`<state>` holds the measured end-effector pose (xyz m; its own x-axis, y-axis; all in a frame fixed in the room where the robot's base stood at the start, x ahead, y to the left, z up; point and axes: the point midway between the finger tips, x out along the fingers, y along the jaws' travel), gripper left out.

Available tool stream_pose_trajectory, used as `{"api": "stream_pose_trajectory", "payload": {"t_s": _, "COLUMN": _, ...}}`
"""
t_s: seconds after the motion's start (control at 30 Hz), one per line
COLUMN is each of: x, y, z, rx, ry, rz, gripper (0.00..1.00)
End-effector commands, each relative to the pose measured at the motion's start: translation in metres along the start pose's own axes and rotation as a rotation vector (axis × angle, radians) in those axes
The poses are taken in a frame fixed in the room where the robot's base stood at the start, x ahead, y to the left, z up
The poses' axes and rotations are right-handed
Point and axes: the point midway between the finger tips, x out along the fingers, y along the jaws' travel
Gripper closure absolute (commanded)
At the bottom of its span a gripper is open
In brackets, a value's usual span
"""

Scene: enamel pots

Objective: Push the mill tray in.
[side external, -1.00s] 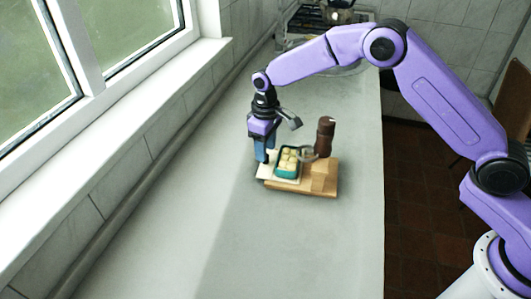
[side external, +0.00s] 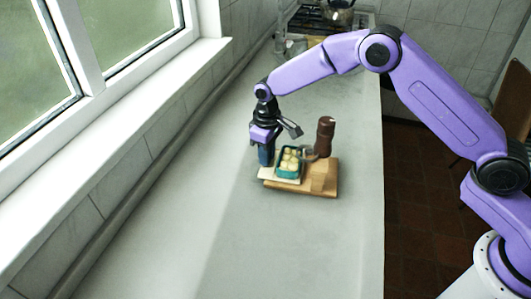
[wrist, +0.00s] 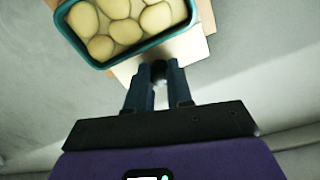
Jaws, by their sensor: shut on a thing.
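The mill is a wooden base (side external: 325,178) with a dark brown upright grinder on it, standing on the counter. Its tray (side external: 266,174) is a pale flat board sticking out at the left side of the base; it also shows in the wrist view (wrist: 190,48). A teal tub (side external: 289,175) of several pale round things sits over the tray; it fills the top of the wrist view (wrist: 125,53). My gripper (side external: 266,162) points down at the tray's outer end. In the wrist view its fingers (wrist: 158,72) are shut on a small dark knob (wrist: 158,68) at the tray's edge.
The long grey counter (side external: 190,235) is clear in front and to the left. A window and sill (side external: 150,95) run along the left. A stove with a pot (side external: 340,14) is at the far end. The counter's right edge drops to a tiled floor.

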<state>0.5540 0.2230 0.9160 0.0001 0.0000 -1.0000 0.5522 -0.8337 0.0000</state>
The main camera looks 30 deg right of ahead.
Motion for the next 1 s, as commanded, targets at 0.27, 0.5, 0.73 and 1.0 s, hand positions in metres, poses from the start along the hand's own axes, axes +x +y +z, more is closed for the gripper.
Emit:
{"api": "stream_pose_trajectory", "payload": {"t_s": 0.27, "x": -0.001, "y": 0.009, "z": 0.029, "rx": 0.002, "ry": -0.001, "rz": 0.0, "gripper": 1.0}}
{"api": "stream_pose_trajectory", "payload": {"t_s": 0.5, "x": 0.0, "y": 0.011, "z": 0.04, "rx": 0.0, "ry": -0.001, "rz": 0.0, "gripper": 1.0}}
{"api": "stream_pose_trajectory", "payload": {"t_s": 0.73, "x": 0.0, "y": 0.011, "z": 0.04, "rx": 0.0, "ry": 0.0, "rz": 0.0, "gripper": 1.0}}
{"api": "stream_pose_trajectory", "payload": {"t_s": 1.0, "x": 0.0, "y": 0.011, "z": 0.039, "rx": 0.0, "ry": 0.0, "rz": 0.0, "gripper": 0.53}}
